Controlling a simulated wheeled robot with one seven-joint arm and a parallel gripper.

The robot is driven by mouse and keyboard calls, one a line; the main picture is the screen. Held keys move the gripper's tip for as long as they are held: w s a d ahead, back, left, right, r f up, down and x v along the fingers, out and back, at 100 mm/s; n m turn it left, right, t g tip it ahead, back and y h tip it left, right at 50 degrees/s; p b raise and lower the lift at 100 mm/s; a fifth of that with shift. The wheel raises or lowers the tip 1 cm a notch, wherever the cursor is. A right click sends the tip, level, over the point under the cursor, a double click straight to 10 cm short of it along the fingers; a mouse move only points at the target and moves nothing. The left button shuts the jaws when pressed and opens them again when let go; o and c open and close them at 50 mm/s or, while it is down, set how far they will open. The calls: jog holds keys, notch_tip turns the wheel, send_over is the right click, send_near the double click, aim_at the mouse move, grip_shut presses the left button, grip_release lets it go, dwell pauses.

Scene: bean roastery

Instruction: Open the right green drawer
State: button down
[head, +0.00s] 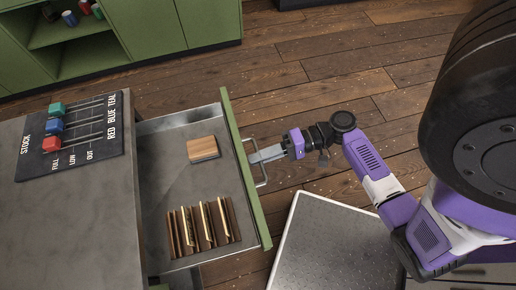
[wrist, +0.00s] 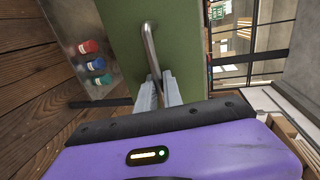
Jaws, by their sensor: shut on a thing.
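The green drawer (head: 245,165) stands pulled well out of the grey-topped counter, and its inside shows in the head view. Its metal bar handle (head: 262,162) is on the outer side of the green front. My gripper (head: 256,157) reaches the handle from the right and is shut on it. In the wrist view the green front (wrist: 117,40) fills the middle, and the handle (wrist: 149,48) runs down between my two grey fingers (wrist: 158,88). The drawer holds a small wooden-topped block (head: 202,149) and a rack with several wooden slats (head: 203,225).
The counter top (head: 70,215) bears a black stock board (head: 75,137) with red, blue and green sliders. A green cabinet with open shelves (head: 85,55) stands at the back left. A white-edged speckled platform (head: 335,245) lies at the lower middle. The wooden floor (head: 330,60) behind is clear.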

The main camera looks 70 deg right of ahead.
jog(key=c, duration=1.5)
grip_release()
jog(key=v, duration=0.7)
jog(key=shift+s+d+b, duration=0.25)
jog(key=shift+s+b, duration=0.1)
jog(key=shift+b, duration=0.05)
